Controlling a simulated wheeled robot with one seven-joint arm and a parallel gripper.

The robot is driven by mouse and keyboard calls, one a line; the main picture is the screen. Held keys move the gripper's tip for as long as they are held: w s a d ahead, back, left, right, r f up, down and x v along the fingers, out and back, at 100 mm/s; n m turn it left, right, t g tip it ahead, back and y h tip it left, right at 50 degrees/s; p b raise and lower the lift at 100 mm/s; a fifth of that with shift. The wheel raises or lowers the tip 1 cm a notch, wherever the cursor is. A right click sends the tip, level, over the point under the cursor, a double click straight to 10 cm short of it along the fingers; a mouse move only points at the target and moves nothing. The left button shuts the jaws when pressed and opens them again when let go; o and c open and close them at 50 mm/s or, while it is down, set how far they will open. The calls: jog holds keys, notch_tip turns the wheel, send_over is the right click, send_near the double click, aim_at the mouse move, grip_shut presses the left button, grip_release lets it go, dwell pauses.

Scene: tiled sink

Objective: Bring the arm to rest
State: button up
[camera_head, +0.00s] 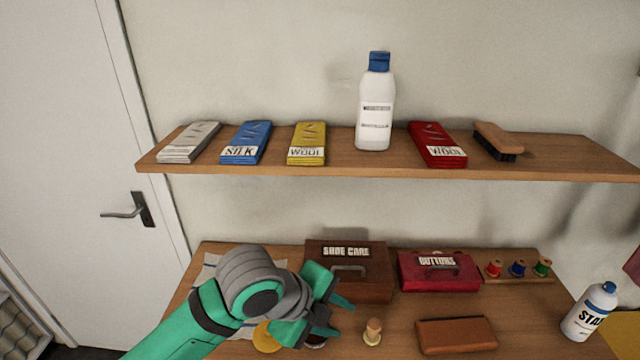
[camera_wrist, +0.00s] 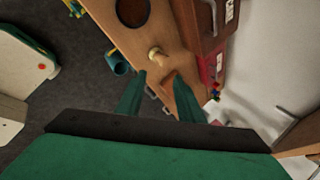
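My gripper (camera_head: 334,314) is at the lower middle of the head view, in front of the brown shoe care box (camera_head: 375,275). My green arm reaches in from the lower left. In the wrist view the two green fingers of my gripper (camera_wrist: 160,97) stand apart with nothing between them. Beyond the fingertips the wrist view shows the wooden table and a small knobbed wooden piece (camera_wrist: 156,57). That piece also stands on the table in the head view (camera_head: 373,331).
The table holds a red buttons box (camera_head: 438,271), thread spools (camera_head: 518,268), a brown leather case (camera_head: 456,335) and a tilted white bottle (camera_head: 590,311). Above, a shelf (camera_head: 350,167) carries folded cloth packs, a white bottle (camera_head: 375,104) and a brush (camera_head: 498,141). A door (camera_head: 75,150) is left.

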jog(key=w+d+r+n+t+h, duration=0.3)
jog(key=d+r+n+t+h, duration=0.15)
jog(key=d, duration=0.25)
jog(key=w+d+r+n+t+h, duration=0.3)
jog(key=d+r+n+h, duration=0.1)
jog(key=d+r, duration=0.2)
jog(key=s+a+f+n+t+y, duration=0.2)
jog(key=s+a+f+n+y, duration=0.15)
jog(key=f+n, duration=0.35)
jog(key=s+a+f+n+t+y, duration=0.2)
jog(key=s+f+n+t+y, duration=0.1)
jog(key=f+n+y, duration=0.3)
jog(key=s+a+f+n+t+y, duration=0.2)
jog(key=s+a+f+n+y, duration=0.1)
jog(key=f+n, duration=0.5)
jog(key=s+a+f+m+g, duration=0.1)
jog(key=s+a+f, duration=0.1)
jog(key=s, duration=0.6)
jog(key=s+a+f+m+g+y, duration=0.1)
jog(key=s+a+f, duration=0.2)
jog(key=s, duration=0.6)
jog(key=s+a+f+m+g, duration=0.1)
jog(key=s+f, duration=0.3)
jog(key=s, duration=0.4)
jog(key=shift+s+a+f+y, duration=0.3)
jog(key=shift+a+f+y, duration=0.1)
jog(key=shift+a, duration=0.35)
